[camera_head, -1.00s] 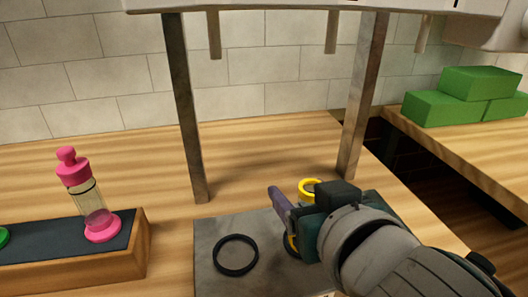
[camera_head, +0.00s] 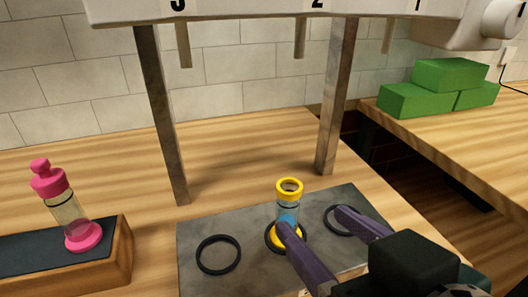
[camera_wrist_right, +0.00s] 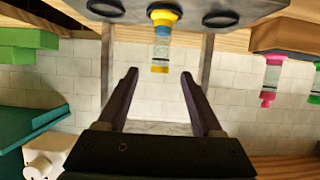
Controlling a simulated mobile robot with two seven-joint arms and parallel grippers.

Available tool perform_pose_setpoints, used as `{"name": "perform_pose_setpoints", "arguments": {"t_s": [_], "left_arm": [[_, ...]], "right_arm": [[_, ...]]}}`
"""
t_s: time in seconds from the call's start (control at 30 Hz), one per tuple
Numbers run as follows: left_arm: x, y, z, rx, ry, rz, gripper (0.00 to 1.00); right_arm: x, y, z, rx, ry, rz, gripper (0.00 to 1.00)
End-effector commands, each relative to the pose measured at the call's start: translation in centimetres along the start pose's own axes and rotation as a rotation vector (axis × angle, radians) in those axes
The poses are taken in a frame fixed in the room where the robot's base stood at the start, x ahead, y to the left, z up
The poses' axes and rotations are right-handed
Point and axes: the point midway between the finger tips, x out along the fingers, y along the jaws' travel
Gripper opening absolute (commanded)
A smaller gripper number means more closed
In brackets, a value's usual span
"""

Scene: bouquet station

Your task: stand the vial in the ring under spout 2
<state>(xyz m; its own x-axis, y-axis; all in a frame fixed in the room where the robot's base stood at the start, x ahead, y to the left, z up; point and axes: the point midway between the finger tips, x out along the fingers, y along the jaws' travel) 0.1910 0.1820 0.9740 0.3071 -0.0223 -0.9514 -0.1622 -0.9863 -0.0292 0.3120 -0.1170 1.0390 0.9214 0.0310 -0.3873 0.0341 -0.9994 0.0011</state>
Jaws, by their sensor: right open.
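The vial (camera_head: 289,210) is clear, with a yellow base, a yellow rim and blue liquid low inside. It stands upright on the metal plate, its base inside the middle black ring (camera_head: 267,238), below spout 2 (camera_head: 300,42). My right gripper (camera_head: 312,219) is open, its fingers apart in front of the vial; one finger covers part of the base. The right wrist view, upside down, shows the vial (camera_wrist_right: 161,52) beyond and between the open fingertips (camera_wrist_right: 160,74), apparently held by neither. My left gripper is not in view.
Empty rings lie left (camera_head: 218,255) and right (camera_head: 336,222) on the metal plate (camera_head: 195,235). A pink-capped vial (camera_head: 64,207) stands in a wooden rack (camera_head: 122,257) at left. Two metal posts (camera_head: 162,120) rise behind the plate. Green blocks (camera_head: 415,100) sit on the right counter.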

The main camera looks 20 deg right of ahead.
Motion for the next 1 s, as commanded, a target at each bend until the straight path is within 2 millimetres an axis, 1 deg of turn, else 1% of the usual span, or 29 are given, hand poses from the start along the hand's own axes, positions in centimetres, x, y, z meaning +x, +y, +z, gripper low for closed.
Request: {"name": "perform_pose_setpoints", "arguments": {"t_s": [0.07,0.13,0.2,0.27,0.3,0.4,0.5,0.63,1.0], "left_arm": [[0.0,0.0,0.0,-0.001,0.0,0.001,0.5],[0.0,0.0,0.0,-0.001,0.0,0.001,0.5],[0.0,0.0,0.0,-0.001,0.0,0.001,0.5],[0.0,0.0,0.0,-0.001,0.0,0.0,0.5],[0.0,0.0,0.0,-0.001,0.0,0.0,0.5],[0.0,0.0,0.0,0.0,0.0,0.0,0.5],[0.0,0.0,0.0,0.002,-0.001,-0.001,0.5],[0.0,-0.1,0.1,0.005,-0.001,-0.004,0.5],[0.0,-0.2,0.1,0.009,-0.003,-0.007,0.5]], "right_arm": [[-0.3,0.9,0.6,-0.001,-0.042,0.023,0.67],[-0.6,2.5,1.9,-0.004,-0.131,0.06,0.67],[-1.3,4.2,3.9,-0.012,-0.266,0.09,0.67],[-2.3,5.3,5.7,-0.023,-0.395,0.095,0.67],[-3.2,5.8,6.8,-0.036,-0.48,0.086,0.67],[-5.5,6.3,8.9,-0.069,-0.664,0.033,0.67],[-7.6,6.3,10.1,-0.103,-0.789,-0.026,0.67],[-8.8,6.2,10.7,-0.124,-0.857,-0.067,0.67],[-8.9,6.1,10.8,-0.124,-0.861,-0.068,0.67]]}}
